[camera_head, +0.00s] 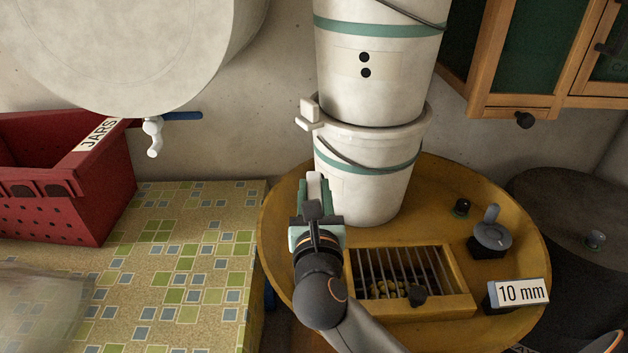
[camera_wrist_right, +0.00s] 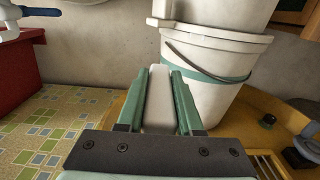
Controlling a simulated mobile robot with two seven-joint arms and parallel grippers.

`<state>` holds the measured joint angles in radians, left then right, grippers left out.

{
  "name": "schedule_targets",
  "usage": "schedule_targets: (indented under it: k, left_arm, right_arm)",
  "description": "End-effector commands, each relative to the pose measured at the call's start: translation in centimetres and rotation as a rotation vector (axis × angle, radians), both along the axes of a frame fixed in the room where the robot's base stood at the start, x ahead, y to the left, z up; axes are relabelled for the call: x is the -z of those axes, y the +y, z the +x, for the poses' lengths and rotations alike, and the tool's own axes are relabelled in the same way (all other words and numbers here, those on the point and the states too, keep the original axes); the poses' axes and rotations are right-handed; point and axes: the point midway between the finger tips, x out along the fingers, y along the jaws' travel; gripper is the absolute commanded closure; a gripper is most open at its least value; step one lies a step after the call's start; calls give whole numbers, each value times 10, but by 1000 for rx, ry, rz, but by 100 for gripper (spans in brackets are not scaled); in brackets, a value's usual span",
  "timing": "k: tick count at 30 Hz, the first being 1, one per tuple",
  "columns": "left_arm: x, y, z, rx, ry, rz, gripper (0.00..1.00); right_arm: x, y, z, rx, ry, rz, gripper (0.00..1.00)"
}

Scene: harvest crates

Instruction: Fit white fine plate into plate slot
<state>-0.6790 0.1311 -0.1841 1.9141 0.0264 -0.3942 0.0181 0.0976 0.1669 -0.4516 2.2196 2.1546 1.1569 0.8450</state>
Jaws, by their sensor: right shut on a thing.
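My right gripper (camera_head: 314,188) is in front of the lower white bucket, with its fingers pointing away toward the wall. It is shut on a white, slab-like piece (camera_head: 315,184), seen nearly edge-on. In the right wrist view the white piece (camera_wrist_right: 158,92) lies between the two green fingers (camera_wrist_right: 160,98). It appears to be the white fine plate, but its full shape is hidden. I cannot clearly make out the plate slot. A barred wooden frame (camera_head: 461,301) sits in the yellow round tub, to the right of the gripper. My left gripper is not in view.
Two stacked white buckets (camera_head: 375,75) stand in the yellow tub (camera_head: 520,235), with a white fitting (camera_head: 309,113) at their left. The tiled tabletop (camera_head: 190,240) and red crate (camera_head: 100,200) are at left.

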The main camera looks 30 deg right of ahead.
Motion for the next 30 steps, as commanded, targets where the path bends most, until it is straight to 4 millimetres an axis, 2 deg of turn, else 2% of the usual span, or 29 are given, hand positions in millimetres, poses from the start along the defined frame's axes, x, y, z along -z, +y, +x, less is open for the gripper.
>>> schedule_targets:
  k: [14,30]
  left_arm:
    - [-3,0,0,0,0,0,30]
    - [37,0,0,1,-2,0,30]
  right_arm:
    - [-1,0,-1,1,0,2,100]
    - [48,0,0,0,-1,2,100]
